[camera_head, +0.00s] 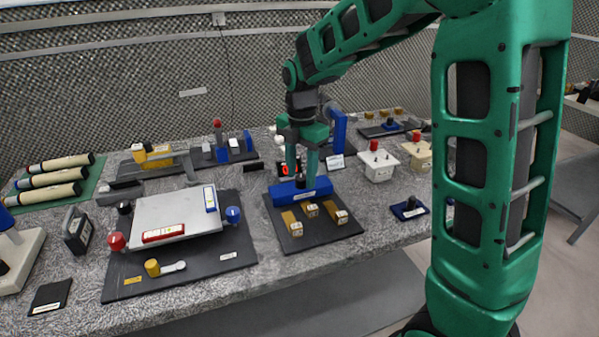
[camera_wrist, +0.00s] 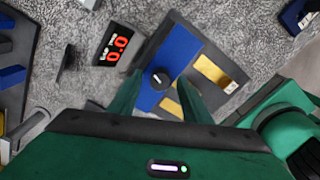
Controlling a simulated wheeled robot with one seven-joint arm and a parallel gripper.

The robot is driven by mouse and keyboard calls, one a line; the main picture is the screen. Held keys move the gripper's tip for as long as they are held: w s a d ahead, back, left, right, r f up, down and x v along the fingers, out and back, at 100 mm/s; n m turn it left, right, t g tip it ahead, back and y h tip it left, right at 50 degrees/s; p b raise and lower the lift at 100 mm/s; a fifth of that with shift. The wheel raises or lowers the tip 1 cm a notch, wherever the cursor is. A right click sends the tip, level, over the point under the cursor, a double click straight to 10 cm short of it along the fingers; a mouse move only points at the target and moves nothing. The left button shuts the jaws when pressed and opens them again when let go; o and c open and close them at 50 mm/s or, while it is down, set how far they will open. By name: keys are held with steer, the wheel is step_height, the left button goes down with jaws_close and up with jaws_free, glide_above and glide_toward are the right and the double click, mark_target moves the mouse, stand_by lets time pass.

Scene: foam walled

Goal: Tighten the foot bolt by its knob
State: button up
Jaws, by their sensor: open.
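A black round knob (camera_wrist: 160,78) with a white pointer mark sits on top of a blue block (camera_wrist: 178,58). The block also shows in the head view (camera_head: 321,187), on a dark base plate (camera_head: 318,228). My gripper (camera_head: 301,173) is above the block, pointing down, with its green fingers apart. In the wrist view, the fingers of my gripper (camera_wrist: 159,76) lie on either side of the knob. I cannot tell whether they touch it. The bolt itself is hidden beneath the knob.
A display (camera_wrist: 116,44) reading 0.0 stands beside the base plate. Brass blocks (camera_head: 311,209) lie along its front. To the left, a levelling plate (camera_head: 172,215) carries coloured knobs.

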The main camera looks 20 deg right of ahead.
steer(key=c, duration=1)
steer(key=shift+c, duration=0.2)
